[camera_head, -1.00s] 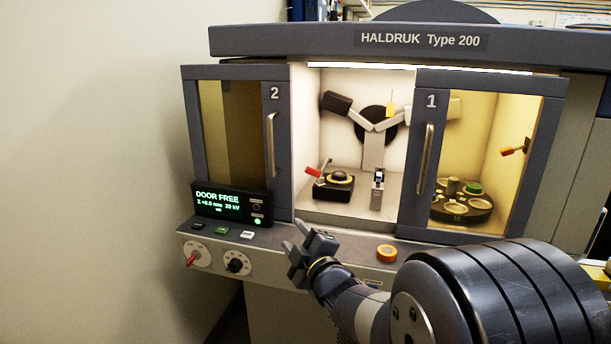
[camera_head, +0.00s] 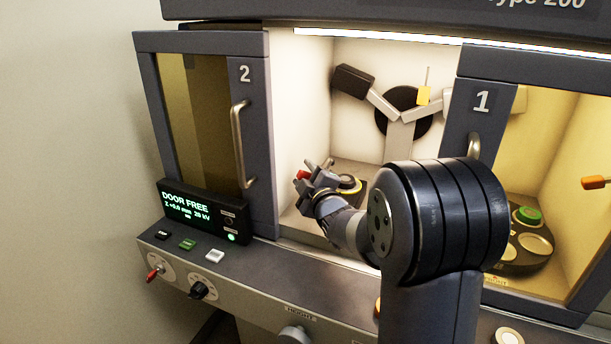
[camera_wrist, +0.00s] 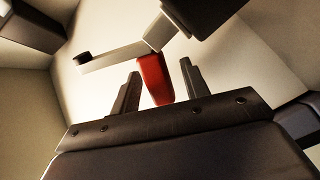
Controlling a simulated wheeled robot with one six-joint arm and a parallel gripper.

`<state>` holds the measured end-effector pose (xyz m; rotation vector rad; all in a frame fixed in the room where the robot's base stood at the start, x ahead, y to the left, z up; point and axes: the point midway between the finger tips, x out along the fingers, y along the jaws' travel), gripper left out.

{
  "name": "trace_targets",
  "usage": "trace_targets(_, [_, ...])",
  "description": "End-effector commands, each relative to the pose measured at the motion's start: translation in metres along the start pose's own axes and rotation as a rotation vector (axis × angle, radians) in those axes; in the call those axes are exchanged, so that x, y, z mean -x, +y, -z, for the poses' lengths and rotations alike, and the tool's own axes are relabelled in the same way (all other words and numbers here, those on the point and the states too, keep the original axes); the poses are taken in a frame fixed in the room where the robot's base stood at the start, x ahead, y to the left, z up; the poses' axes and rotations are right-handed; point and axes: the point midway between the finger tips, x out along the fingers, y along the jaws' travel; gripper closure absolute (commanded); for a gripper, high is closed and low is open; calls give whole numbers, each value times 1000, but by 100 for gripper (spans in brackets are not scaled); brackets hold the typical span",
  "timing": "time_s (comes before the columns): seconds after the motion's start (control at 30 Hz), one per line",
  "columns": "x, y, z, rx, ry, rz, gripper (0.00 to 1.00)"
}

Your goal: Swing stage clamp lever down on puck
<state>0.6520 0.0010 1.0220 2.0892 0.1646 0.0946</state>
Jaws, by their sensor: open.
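The clamp lever's red handle (camera_head: 302,175) shows just left of my gripper (camera_head: 318,172), inside the open bay. In the wrist view the red handle (camera_wrist: 154,80) stands between the two open fingers of my gripper (camera_wrist: 160,68), with a visible gap on each side. A pale grey bar (camera_wrist: 112,53) runs off beyond the handle. The stage with its round, yellow-ringed puck (camera_head: 350,184) sits just right of my gripper and is partly hidden by my arm. Whether the lever touches the puck cannot be seen.
Door 2 (camera_head: 257,150) with its bar handle stands left of the bay, and door 1 (camera_head: 478,120) stands right. A grey armature (camera_head: 400,140) with a dark block rises at the back. A sample carousel (camera_head: 525,250) lies behind door 1. The display (camera_head: 203,212) reads DOOR FREE.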

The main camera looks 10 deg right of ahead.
Motion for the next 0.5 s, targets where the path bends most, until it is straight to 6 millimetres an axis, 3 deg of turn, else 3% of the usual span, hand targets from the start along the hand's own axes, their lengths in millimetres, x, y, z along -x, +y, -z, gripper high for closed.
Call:
trace_targets(0.2, [0, 0, 0, 0, 0, 0, 57])
trace_targets(0.5, [0, 0, 0, 0, 0, 0, 82])
